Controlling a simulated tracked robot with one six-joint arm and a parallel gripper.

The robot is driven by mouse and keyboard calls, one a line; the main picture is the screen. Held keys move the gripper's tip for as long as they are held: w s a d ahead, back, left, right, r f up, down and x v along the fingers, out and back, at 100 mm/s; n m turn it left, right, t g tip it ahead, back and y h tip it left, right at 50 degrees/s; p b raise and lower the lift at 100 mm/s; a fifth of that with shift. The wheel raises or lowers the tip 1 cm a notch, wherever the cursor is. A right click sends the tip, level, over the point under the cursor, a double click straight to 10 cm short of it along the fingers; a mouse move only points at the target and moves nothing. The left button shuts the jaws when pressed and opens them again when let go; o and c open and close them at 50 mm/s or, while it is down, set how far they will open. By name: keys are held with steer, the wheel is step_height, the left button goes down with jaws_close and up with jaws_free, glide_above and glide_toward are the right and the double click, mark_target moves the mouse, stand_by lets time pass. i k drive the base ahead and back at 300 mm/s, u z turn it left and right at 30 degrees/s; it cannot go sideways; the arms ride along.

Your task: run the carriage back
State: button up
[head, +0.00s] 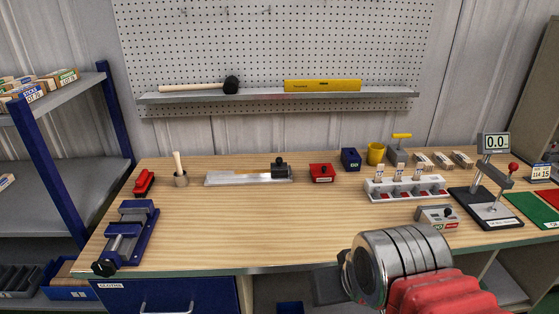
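A long flat silver rail (228,180) lies on the workbench, left of its middle. A dark block with a black knob (279,168), which looks like the carriage, sits at the rail's right end. A thin tan strip lies along the rail to the left of the block. My arm shows at the lower right as a chrome and red link in front of the bench's front edge, well away from the rail. The fingers of my gripper do not show, so I cannot see whether it holds anything.
A red box (321,173) stands just right of the rail. A wooden cup with a stick (180,171) stands to its left, and a blue vise (127,237) is at the front left. A white rack (406,189) and a gauge stand (487,208) are at right. The bench's front middle is clear.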

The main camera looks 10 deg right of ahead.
mark_target(278, 169)
steer(key=u, duration=0.75)
steer(key=i, duration=0.55)
steer(key=u, duration=0.25)
